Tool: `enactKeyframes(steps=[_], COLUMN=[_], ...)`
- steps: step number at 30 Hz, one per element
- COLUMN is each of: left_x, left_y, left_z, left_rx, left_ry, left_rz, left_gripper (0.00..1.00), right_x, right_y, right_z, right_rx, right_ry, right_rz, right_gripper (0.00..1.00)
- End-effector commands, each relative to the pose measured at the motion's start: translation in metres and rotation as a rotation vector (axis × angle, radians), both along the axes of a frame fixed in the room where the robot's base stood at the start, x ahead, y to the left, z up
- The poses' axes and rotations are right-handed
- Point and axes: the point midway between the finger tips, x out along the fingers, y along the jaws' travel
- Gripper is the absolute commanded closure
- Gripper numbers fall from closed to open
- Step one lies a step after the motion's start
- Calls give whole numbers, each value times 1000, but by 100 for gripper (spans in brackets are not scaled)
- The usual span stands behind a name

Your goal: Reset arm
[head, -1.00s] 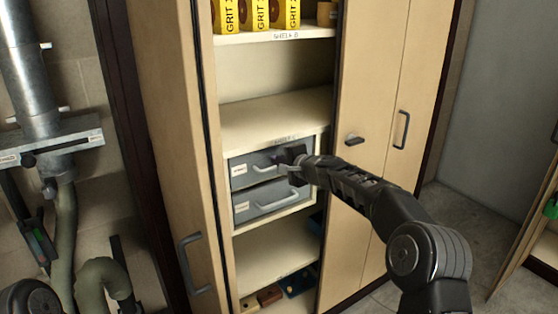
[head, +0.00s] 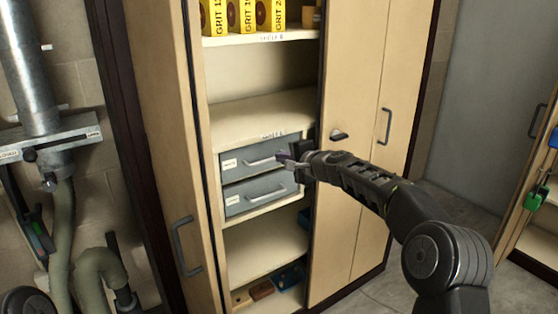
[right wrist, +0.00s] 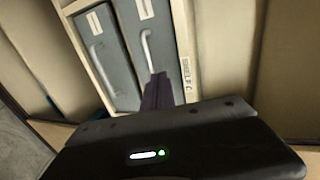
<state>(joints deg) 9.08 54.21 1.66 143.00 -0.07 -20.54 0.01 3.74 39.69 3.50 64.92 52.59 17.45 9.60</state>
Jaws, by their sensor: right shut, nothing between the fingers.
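My right arm comes in from the lower right of the head view. Its gripper (head: 284,161) is shut and empty, in front of the right end of the upper grey drawer (head: 240,168). My left gripper is not in view.
The open tan cabinet holds yellow grit boxes (head: 242,15) on its upper shelf and small blocks (head: 262,290) at the bottom. An open door (head: 150,120) stands on its left, closed doors (head: 375,140) on its right. A metal pipe and hose (head: 62,220) stand far left.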

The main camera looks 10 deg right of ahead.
Motion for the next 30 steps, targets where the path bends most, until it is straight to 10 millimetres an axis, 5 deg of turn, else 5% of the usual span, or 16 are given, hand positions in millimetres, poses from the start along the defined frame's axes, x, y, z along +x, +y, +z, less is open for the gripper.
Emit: enactKeyframes(steps=[14,17,23,30], left_x=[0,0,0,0], left_y=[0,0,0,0], left_z=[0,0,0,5], left_rx=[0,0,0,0], left_ry=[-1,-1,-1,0], left_rz=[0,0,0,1], left_gripper=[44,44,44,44], right_x=[1,0,-25,-110], right_y=[-5,-10,-2,23], right_z=[1,-17,-108,-261], right_rx=[-19,-93,-288,-562], right_ry=[-8,-3,89,247], right_rz=[-11,-31,-3,156], right_gripper=[100,100,100,100])
